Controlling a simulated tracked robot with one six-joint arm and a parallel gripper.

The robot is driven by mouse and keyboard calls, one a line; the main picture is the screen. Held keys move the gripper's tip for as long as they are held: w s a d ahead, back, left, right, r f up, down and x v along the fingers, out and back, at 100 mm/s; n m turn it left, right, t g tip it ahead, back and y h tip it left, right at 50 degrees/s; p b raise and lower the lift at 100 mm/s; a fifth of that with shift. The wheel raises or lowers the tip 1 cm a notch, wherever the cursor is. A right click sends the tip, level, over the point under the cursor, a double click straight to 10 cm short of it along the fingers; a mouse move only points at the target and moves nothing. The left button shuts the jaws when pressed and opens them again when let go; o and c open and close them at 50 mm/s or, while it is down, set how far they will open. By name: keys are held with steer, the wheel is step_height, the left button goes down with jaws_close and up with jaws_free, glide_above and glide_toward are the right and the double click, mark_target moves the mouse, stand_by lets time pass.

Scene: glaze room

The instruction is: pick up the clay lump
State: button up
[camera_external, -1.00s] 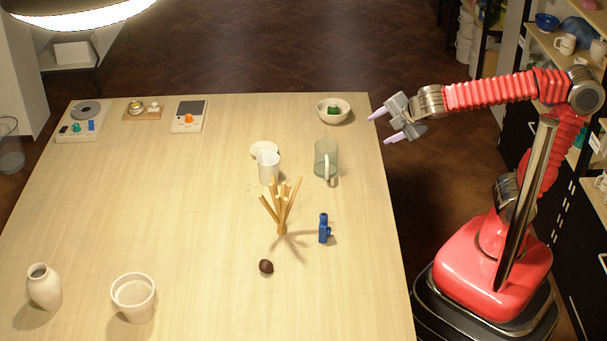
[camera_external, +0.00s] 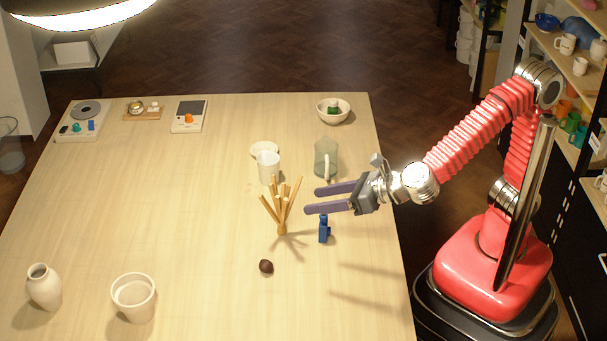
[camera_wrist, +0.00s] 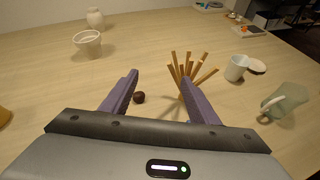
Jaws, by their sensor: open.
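The clay lump (camera_external: 266,267) is small, dark brown and roundish, and lies on the table in front of the bundle of sticks. In the wrist view the lump (camera_wrist: 139,97) shows between my two fingers, close to the left one and farther off on the table. My gripper (camera_external: 312,200) is open and empty, with its purple fingers pointing left above the table's right side, up and to the right of the lump. The gripper also shows in the wrist view (camera_wrist: 161,88).
The upright sticks (camera_external: 281,210) and a blue object (camera_external: 324,228) stand near my fingers. A white cup (camera_external: 268,167) and a glass jug (camera_external: 326,158) stand behind. A white pot (camera_external: 134,296) and a vase (camera_external: 44,286) stand front left. The left middle of the table (camera_external: 150,205) is clear.

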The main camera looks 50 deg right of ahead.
steer(key=s+a+n+y, duration=0.1)
steer(key=s+a+n, duration=0.2)
steer(key=s+a, duration=0.15)
glide_toward(271, 265)
steer(key=shift+g, duration=0.3)
steer(key=v, duration=0.4)
steer(key=shift+d, duration=0.15)
steer(key=shift+w+y, duration=0.1)
steer(key=shift+y, duration=0.2)
steer(key=shift+x, duration=4.3)
